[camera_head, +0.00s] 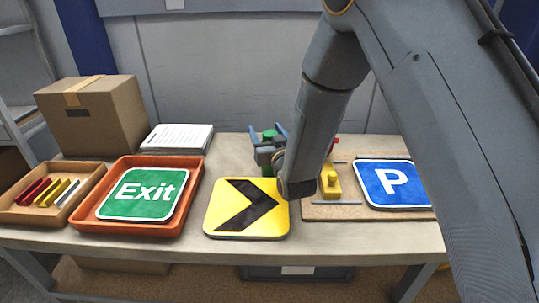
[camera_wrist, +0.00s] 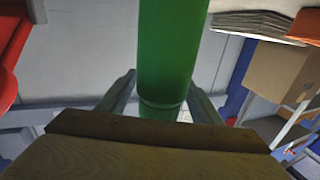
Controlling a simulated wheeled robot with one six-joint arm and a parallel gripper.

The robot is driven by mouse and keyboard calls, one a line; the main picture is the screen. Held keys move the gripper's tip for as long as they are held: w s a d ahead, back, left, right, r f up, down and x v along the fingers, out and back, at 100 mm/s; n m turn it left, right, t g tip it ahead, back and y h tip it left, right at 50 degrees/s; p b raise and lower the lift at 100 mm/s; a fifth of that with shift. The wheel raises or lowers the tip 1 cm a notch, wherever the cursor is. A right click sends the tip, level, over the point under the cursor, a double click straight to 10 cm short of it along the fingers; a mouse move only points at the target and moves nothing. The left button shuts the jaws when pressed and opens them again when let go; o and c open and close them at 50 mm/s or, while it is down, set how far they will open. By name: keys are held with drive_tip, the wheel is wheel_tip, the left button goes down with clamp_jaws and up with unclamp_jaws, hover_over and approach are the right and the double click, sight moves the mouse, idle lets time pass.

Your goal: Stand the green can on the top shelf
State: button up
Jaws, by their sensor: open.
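The green can (camera_head: 269,134) shows only in part behind my gripper, at the back middle of the table. In the wrist view the can (camera_wrist: 171,50) is large, and its end lies between my two fingers. My gripper (camera_head: 268,136) is open, with one finger on each side of the can; in the wrist view the fingers (camera_wrist: 160,92) show at both sides of it. I cannot tell whether they touch it. I cannot make out the top shelf in either view.
The table holds a cardboard box (camera_head: 95,118), a white stack (camera_head: 177,138), an orange tray (camera_head: 110,226) with an Exit sign (camera_head: 145,193), a yellow arrow sign (camera_head: 247,208) and a parking sign (camera_head: 392,184). A grey rack (camera_head: 14,120) stands at far left. My arm hides the right side.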

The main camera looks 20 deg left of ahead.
drive_tip(key=shift+c, duration=0.4)
clamp_jaws()
